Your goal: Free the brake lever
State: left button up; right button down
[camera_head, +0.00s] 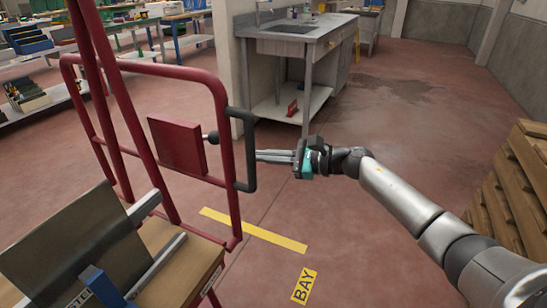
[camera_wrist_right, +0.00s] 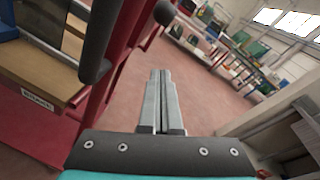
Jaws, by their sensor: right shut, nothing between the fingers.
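A red trolley frame (camera_head: 222,95) stands at the left of the head view. It carries a red plate (camera_head: 178,146) with a short lever ending in a dark ball knob (camera_head: 212,137), which looks like the brake lever. A black handle (camera_head: 249,175) is fixed to the frame's right upright. My right gripper (camera_head: 259,156) is shut and empty, its fingertips pointing left close to the black handle; I cannot tell whether they touch. In the wrist view the shut fingers (camera_wrist_right: 160,75) point toward a dark rounded end (camera_wrist_right: 164,12), possibly the knob. My left gripper is not in view.
The trolley's wooden deck (camera_head: 178,275) holds dark panels (camera_head: 75,250) at lower left. A sink bench (camera_head: 300,45) stands behind, and wooden pallets (camera_head: 515,185) stack at the right. Yellow floor tape (camera_head: 255,231) lies beside the trolley. The floor between bench and pallets is clear.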

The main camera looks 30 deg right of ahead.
jog(key=w+a+r, duration=0.2)
jog(key=w+a, duration=0.1)
jog(key=a, duration=0.3)
jog(key=shift+w+r, duration=0.2)
jog(key=shift+r, duration=0.05)
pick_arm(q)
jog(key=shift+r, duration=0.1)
pick_arm(e)
jog(key=shift+d, duration=0.1)
pick_arm(q)
jog(key=shift+p, duration=0.3)
pick_arm(e)
jog(key=shift+r, duration=0.15)
